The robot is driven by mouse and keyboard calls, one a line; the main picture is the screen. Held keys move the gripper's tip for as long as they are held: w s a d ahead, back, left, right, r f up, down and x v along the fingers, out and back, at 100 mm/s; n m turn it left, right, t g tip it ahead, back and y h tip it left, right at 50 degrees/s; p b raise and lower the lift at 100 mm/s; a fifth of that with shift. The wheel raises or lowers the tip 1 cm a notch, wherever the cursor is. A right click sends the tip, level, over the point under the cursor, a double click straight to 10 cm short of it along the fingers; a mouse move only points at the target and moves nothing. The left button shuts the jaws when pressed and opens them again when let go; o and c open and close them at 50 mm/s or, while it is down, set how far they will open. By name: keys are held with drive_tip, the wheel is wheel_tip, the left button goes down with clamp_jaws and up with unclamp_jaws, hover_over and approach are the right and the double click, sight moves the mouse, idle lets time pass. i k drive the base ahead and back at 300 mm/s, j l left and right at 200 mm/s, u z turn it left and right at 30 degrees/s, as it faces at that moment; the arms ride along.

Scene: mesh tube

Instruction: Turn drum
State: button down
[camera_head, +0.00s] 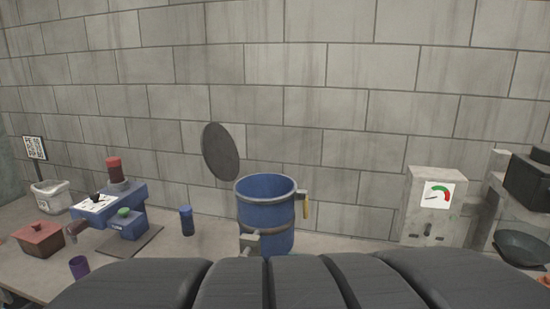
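A blue drum (267,213) stands upright on the counter near the middle, with its open top showing. Metal bands ring it. A yellow handle (306,205) hangs from a bracket on its right side. A metal fitting (249,241) sticks out low on its front left. A dark round disc (221,152), which looks like a lid, stands tilted behind and left of the drum's rim; how it is attached cannot be seen. The drum's base is partly hidden by a dark ribbed shape along the bottom edge. My gripper is not in view.
Left of the drum are a blue bottle (187,220), a blue machine (117,210), a purple cup (79,267), a red-brown box (39,239) and a white bin (50,195). To the right are a grey gauge box (433,208) and a dark pan (523,248). A block wall (320,80) stands behind.

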sight(266, 202)
drive_tip(key=l, duration=0.4)
drive_tip(key=u, duration=0.7)
drive_tip(key=k+l+u, duration=0.1)
drive_tip(key=l+u, duration=0.2)
drive_tip(key=k+l+u, duration=0.3)
drive_tip(key=i+l, duration=0.1)
drive_tip(key=l, duration=0.05)
